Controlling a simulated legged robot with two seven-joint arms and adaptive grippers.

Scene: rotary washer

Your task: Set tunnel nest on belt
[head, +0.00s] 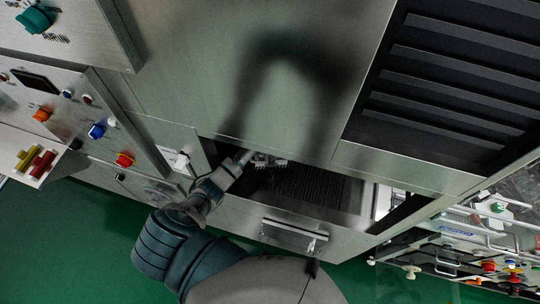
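One arm of mine, which I take for the left, rises from the bottom edge and bends at the left. Its gripper (244,158) reaches into a low opening in the steel machine. A small pale grey toothed piece (270,161), possibly the tunnel nest, is at the fingertips. I cannot tell whether the fingers are closed on it. Inside the opening lies a dark ribbed surface, apparently the belt (320,187). The piece is at its upper left end, and contact with the belt is unclear. My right gripper is not in view.
A steel front panel with a handle (294,229) borders the opening below. The large machine panel (250,70) closes it above. Control boxes with knobs and buttons (97,131) stand left. A wire rack (460,232) with coloured parts stands right. Green floor shows below.

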